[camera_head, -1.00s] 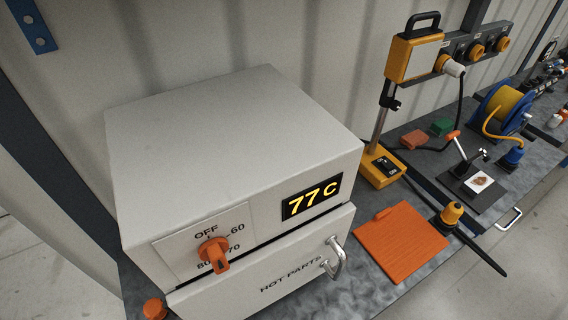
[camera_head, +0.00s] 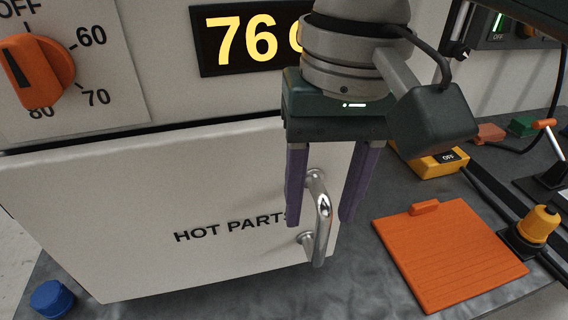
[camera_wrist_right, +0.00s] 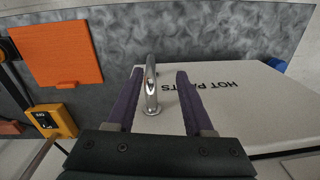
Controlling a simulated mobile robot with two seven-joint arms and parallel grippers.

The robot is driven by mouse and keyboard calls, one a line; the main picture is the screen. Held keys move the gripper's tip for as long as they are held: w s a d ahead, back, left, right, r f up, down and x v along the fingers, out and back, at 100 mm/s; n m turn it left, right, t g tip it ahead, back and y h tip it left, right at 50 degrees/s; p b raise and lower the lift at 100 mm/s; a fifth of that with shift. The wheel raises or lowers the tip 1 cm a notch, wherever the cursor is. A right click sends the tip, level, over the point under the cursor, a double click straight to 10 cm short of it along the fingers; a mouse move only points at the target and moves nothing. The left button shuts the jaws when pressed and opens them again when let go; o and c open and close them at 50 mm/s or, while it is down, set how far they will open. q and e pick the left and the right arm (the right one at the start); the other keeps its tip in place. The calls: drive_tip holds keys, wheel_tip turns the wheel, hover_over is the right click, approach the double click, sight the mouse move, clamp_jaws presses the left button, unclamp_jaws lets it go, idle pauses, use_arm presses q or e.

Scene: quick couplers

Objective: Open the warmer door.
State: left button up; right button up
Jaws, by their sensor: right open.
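The warmer door (camera_head: 150,210) is a pale panel marked HOT PARTS, under a dark gap along its top edge; it looks shut. Its curved metal handle (camera_head: 322,215) is near the right edge. My right gripper (camera_head: 323,222) points down with its purple fingers open, one on each side of the handle. In the right wrist view the handle (camera_wrist_right: 151,90) stands between the open fingers (camera_wrist_right: 160,71), closer to the left one, and I see no clear contact. The door also shows there (camera_wrist_right: 235,110). My left gripper is not in view.
Above the door are an orange dial (camera_head: 38,75) and a display (camera_head: 250,38) reading 76. An orange mat (camera_head: 450,255) lies right of the warmer, with a yellow-topped fitting (camera_head: 539,222) beyond it. A blue knob (camera_head: 52,298) is at lower left.

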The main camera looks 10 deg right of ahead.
sight(320, 246)
drive_tip(key=shift+w+d+f, duration=0.4)
drive_tip(key=shift+d+f, duration=0.05)
drive_tip(key=shift+d, duration=0.1)
drive_tip(key=shift+w+d+m+h+b, duration=0.2)
drive_tip(key=shift+d+m+h+b, duration=0.05)
drive_tip(key=shift+m+h+b, duration=0.1)
drive_tip(key=shift+w+a+f, duration=0.1)
drive_tip(key=shift+w+f, duration=0.1)
drive_tip(key=shift+f, duration=0.05)
wheel_tip(320, 246, down, 9)
drive_tip(key=shift+a+f+b, duration=0.1)
drive_tip(key=shift+b, duration=0.45)
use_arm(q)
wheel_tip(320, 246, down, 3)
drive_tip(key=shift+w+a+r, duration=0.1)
use_arm(e)
drive_tip(key=c, duration=0.3)
clamp_jaws()
